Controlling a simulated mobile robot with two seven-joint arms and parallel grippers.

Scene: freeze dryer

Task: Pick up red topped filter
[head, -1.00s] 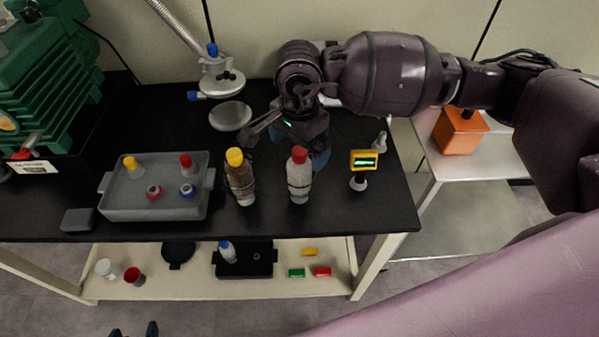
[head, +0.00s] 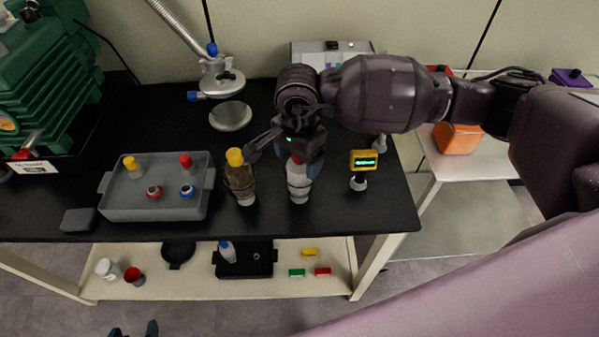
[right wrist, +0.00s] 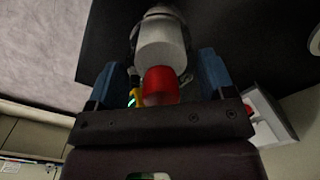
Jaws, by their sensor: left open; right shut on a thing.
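The red-topped filter (head: 299,186) is a clear-grey bottle standing upright on the black bench, right of a yellow-topped bottle (head: 240,181). My right gripper (head: 300,160) is over its top and hides most of the red cap in the head view. In the right wrist view, the red cap (right wrist: 160,84) and pale body (right wrist: 160,42) lie between the blue fingers of the right gripper (right wrist: 159,80). That gripper is shut on the filter; exact finger contact is hard to see. My left gripper (head: 134,330) is open and empty at the bottom edge.
A grey tray (head: 153,213) with small capped items stands to the left. A yellow display on a stand (head: 363,163) is close on the right. A round metal stand (head: 231,117) is behind. The bench front in the middle is clear.

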